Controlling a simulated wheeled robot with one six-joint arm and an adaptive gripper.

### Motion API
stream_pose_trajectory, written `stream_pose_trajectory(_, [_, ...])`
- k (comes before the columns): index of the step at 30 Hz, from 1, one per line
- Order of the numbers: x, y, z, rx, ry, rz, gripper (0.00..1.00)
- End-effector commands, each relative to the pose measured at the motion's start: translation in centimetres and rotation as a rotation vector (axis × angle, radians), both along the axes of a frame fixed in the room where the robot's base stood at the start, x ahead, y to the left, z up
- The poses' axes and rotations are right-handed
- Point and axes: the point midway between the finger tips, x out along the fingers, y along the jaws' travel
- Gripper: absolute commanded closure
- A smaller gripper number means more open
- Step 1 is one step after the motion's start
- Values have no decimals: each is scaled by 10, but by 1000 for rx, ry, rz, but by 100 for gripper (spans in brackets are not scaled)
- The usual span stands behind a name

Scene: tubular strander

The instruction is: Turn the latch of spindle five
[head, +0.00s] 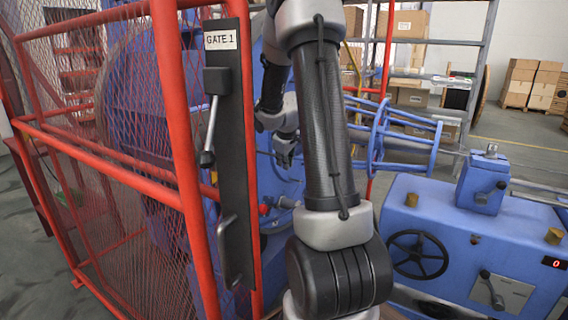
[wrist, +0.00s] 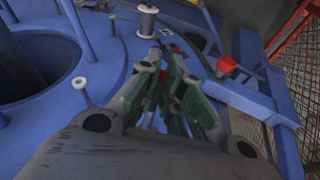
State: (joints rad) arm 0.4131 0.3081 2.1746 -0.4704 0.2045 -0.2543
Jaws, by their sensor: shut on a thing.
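My gripper (wrist: 165,75) fills the lower middle of the wrist view, its green-padded fingers reaching forward over blue machine metal. The fingers are closed in on a small part between them, taken to be the spindle latch; the fingers hide most of it. In the head view my gripper (head: 286,158) is small, inside the blue machine behind my arm. No number five is readable in either view.
In the wrist view, a red knob (wrist: 227,65) stands close right of the fingers and a grey spool-shaped part (wrist: 147,18) ahead. A round opening (wrist: 35,72) lies left. In the head view, the red mesh gate (head: 178,120) stands left and a blue console (head: 470,240) right.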

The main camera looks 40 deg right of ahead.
Motion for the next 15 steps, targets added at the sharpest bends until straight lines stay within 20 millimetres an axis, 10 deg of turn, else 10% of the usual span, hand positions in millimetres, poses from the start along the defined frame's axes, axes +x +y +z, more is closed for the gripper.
stream_pose_trajectory(15, [0, -1, 10, -97, 253, 3, 100])
